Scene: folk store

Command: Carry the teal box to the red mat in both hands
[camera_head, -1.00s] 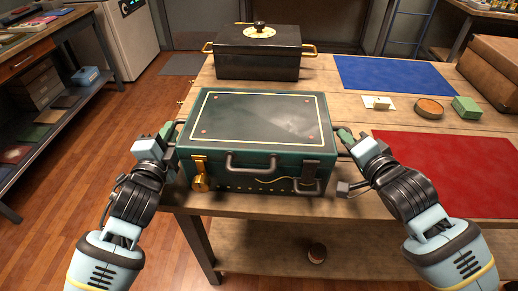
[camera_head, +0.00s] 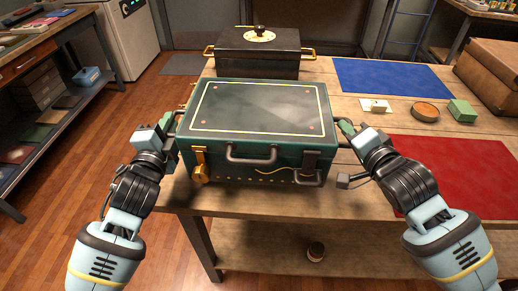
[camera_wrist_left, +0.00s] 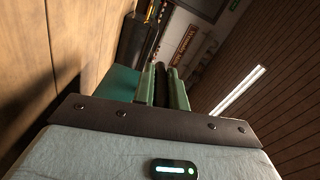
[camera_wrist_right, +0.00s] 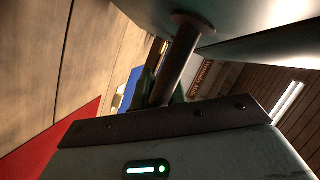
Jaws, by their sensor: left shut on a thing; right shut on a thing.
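The teal box (camera_head: 262,112) is closed and held level between my two grippers in the head view, a little above the wooden table (camera_head: 330,208). My left gripper (camera_head: 174,126) is shut on the side handle at its left. My right gripper (camera_head: 345,127) is shut on the side handle at its right. The right wrist view shows the dark handle bar (camera_wrist_right: 177,62) between the fingers, with the box's underside (camera_wrist_right: 270,45) above. In the left wrist view the fingers (camera_wrist_left: 162,88) are close together. The red mat (camera_head: 465,170) lies bare at the right of the table.
A black chest (camera_head: 258,58) with brass handles stands close behind the box. A blue mat (camera_head: 392,75) lies at the back right. A round tin (camera_head: 425,112), a green block (camera_head: 462,110) and a small card (camera_head: 375,105) sit between the mats. A cardboard box (camera_head: 500,70) stands far right.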

